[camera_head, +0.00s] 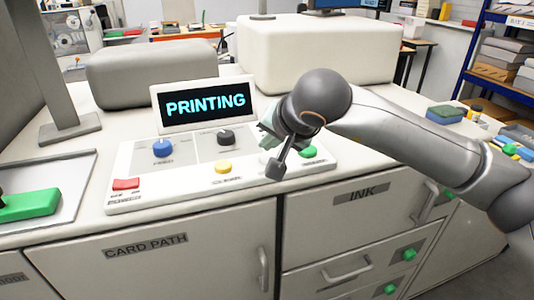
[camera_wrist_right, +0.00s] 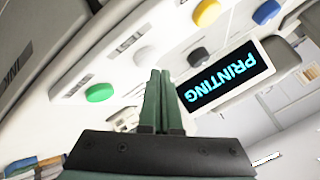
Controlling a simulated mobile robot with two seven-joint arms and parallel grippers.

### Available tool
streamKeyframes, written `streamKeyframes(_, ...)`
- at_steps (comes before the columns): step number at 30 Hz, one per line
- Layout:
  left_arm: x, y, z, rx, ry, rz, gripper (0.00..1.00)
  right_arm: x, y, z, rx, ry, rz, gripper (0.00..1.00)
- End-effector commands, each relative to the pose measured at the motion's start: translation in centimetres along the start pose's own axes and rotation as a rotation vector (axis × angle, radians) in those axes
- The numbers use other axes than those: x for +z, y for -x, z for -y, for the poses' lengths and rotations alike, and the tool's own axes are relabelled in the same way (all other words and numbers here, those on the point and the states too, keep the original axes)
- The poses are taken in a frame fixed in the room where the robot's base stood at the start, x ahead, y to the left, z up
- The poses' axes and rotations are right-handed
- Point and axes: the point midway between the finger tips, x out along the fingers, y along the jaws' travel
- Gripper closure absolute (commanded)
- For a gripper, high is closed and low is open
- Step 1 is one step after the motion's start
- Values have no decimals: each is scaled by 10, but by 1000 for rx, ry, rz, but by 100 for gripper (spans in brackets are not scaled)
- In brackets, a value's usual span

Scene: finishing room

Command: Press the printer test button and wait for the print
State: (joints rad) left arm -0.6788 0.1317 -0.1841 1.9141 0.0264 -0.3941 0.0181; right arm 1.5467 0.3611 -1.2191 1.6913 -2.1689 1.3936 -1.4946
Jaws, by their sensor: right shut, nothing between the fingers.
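The printer's control panel (camera_head: 190,180) has a tilted screen (camera_head: 205,104) that reads PRINTING in cyan; the screen also shows in the right wrist view (camera_wrist_right: 228,78). On the panel are a red button (camera_head: 125,184), a yellow button (camera_head: 223,167), a green button (camera_head: 307,152), a blue knob (camera_head: 163,148) and a black knob (camera_head: 226,137). The wrist view also shows a pale grey button (camera_wrist_right: 145,55) between green and yellow. My right gripper (camera_wrist_right: 157,75) is shut and empty over the panel's right part; contact cannot be told. My left gripper is out of view.
A tray (camera_head: 75,200) with a green block (camera_head: 30,203) lies left of the panel. Grey and white housings (camera_head: 315,55) stand behind the screen. Below are fronts marked CARD PATH (camera_head: 145,245) and INK (camera_head: 361,193), with handles. A shelf rack (camera_head: 500,65) stands at right.

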Motion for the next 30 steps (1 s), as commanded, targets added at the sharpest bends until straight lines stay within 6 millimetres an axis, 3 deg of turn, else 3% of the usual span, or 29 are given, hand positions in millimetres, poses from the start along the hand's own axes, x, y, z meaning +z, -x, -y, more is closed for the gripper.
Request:
streamKeyframes(14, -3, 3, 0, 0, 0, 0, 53, -4, 5, 4, -1, 0, 1, 100)
streamKeyframes(30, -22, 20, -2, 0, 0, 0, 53, -27, 38, 28, -1, 0, 0, 100)
